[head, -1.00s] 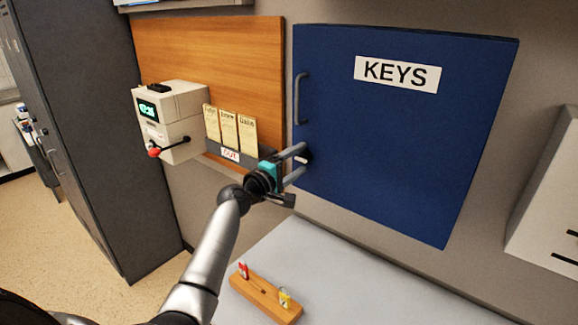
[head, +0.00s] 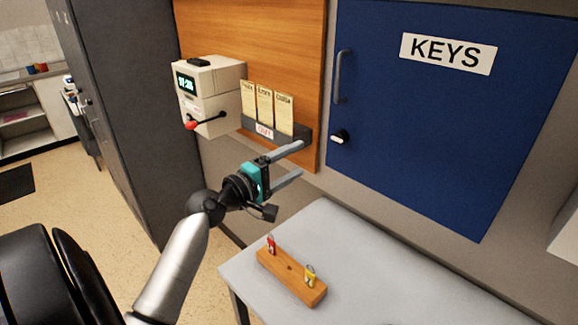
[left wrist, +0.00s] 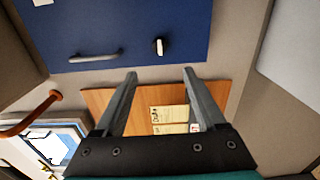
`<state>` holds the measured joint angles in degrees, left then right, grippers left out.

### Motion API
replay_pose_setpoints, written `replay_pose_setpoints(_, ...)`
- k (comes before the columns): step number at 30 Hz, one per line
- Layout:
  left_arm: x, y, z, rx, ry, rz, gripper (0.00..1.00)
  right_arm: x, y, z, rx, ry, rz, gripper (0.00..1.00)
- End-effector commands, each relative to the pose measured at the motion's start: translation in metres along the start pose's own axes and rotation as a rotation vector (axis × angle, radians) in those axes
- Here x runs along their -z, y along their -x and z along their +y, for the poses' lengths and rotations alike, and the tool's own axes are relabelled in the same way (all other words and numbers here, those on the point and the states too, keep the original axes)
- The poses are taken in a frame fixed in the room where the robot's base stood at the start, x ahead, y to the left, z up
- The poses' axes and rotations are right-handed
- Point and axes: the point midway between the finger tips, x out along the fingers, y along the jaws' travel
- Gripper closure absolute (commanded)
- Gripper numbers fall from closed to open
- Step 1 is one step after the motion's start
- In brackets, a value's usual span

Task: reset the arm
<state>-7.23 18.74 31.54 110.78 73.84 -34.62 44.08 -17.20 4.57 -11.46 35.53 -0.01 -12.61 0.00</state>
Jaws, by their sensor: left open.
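My left gripper (head: 294,164) is open and empty. In the head view it hangs in the air in front of the wall, below the card rack and left of the key cabinet. Its two fingers (left wrist: 160,75) stand apart in the left wrist view, with nothing between them but the wooden board and cards behind. The blue key cabinet (head: 415,110) is closed, with a grey handle (head: 341,76) and a small knob (head: 339,137). The cabinet also shows in the left wrist view (left wrist: 200,30), apart from the fingers. My right gripper is not in view.
A grey table (head: 350,255) holds a wooden block (head: 290,280) with a red tag (head: 271,243) and a yellow tag (head: 310,275). A time clock (head: 208,95) with a red-tipped lever and a card rack (head: 275,127) are on the wall. A dark tall cabinet (head: 125,120) stands left.

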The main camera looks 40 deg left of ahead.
Motion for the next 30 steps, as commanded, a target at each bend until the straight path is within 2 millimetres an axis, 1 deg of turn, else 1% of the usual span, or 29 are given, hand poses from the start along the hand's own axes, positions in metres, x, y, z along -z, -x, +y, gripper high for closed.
replay_pose_setpoints(1,0.0,0.005,-0.001,0.001,-0.001,0.0,0.27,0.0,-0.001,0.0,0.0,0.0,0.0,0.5)
replay_pose_setpoints(6,0.0,0.011,0.0,0.0,0.0,0.0,0.27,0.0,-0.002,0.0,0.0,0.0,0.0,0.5)
replay_pose_setpoints(23,-0.001,0.011,0.0,0.001,-0.001,-0.001,0.27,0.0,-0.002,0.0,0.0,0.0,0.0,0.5)
replay_pose_setpoints(26,-0.011,0.011,-0.009,0.034,-0.039,-0.024,0.27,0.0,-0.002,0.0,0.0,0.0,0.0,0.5)
replay_pose_setpoints(29,-0.043,0.014,-0.037,0.13,-0.158,-0.096,0.27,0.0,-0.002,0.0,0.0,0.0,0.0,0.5)
replay_pose_setpoints(30,-0.061,0.017,-0.053,0.185,-0.229,-0.14,0.27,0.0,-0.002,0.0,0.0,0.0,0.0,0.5)
